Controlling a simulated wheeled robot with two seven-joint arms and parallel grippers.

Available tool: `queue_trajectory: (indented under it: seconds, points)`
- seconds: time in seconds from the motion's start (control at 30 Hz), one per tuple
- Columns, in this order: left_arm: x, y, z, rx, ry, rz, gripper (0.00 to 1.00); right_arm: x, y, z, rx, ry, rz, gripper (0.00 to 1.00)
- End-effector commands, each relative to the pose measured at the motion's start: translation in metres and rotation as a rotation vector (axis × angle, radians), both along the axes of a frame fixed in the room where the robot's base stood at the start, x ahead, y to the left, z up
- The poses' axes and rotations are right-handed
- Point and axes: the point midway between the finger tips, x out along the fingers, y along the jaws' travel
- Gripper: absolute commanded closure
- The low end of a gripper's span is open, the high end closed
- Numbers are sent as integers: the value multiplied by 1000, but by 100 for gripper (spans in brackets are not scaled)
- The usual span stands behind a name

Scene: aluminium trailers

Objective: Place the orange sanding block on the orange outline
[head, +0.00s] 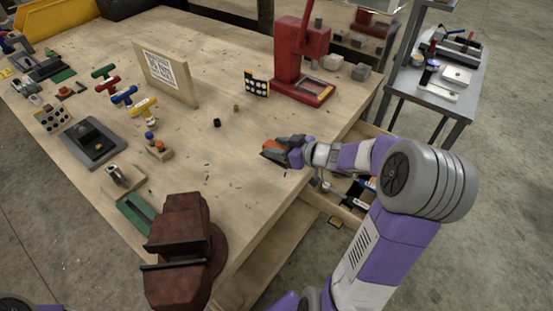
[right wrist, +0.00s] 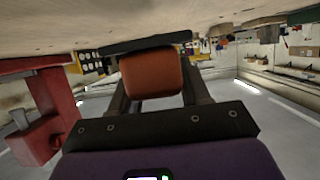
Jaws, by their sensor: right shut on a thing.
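My right gripper (head: 279,150) is low over the right part of the wooden workbench, short of the red press. It is shut on the orange sanding block (head: 270,146), which shows at the fingertips. In the right wrist view the block (right wrist: 152,74) is a rounded, brownish-orange shape between the two dark fingers. I cannot tell whether the block touches the bench top. I cannot make out the orange outline; the gripper and block may hide part of the bench there. My left gripper is not in view.
A red press (head: 300,50) stands behind the gripper, with a dotted black-and-yellow card (head: 257,84) beside it. A dark red vise (head: 185,255) sits at the front edge. An open drawer (head: 345,190) lies below my right arm. Bench space left of the gripper is mostly clear.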

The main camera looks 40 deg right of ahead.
Motion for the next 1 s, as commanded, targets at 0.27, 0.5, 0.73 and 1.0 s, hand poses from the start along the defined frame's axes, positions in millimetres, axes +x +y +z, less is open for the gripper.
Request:
queue_trajectory:
  seconds: [0.27,0.5,0.73,1.0]
  points:
    - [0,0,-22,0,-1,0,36,0,0,-36,3,1,0,87]
    - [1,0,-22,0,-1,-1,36,0,0,-36,0,-1,1,87]
    - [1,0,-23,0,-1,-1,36,0,0,-39,1,0,0,46]
    - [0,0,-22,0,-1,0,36,0,0,-39,0,0,0,28]
